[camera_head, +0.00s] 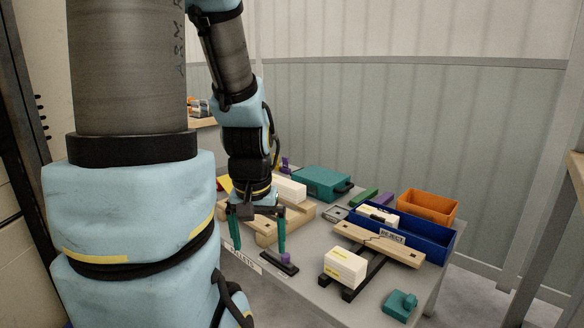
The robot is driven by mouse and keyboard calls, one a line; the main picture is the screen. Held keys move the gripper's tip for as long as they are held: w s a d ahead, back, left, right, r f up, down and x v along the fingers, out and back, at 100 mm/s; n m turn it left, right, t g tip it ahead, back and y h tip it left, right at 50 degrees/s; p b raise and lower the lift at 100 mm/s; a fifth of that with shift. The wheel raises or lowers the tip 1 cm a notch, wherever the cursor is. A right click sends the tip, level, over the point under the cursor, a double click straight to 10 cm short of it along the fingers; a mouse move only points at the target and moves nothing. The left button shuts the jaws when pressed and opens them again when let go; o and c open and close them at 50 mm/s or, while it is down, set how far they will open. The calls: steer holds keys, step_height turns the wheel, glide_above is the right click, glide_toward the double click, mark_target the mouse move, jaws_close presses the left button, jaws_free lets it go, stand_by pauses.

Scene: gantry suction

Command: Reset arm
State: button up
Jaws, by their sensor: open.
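My gripper (257,232) points downward over the left part of the grey table (310,290). Its two teal fingers stand apart with a gap between them, and no object shows between them. A wooden block piece (265,236) lies behind the fingers. My arm's large blue and dark grey links fill the left side of the view and hide part of the table's left end.
A white box (345,268) stands near the front. Behind it are a wooden beam (378,243), a blue bin (434,238), an orange bin (428,206) and a teal case (322,183). A teal piece (400,304) lies at the front right corner.

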step_height(320, 180, up, 19)
steer(key=p, duration=1.6)
steer(key=shift+r+p, duration=0.15)
steer(key=shift+p, duration=0.25)
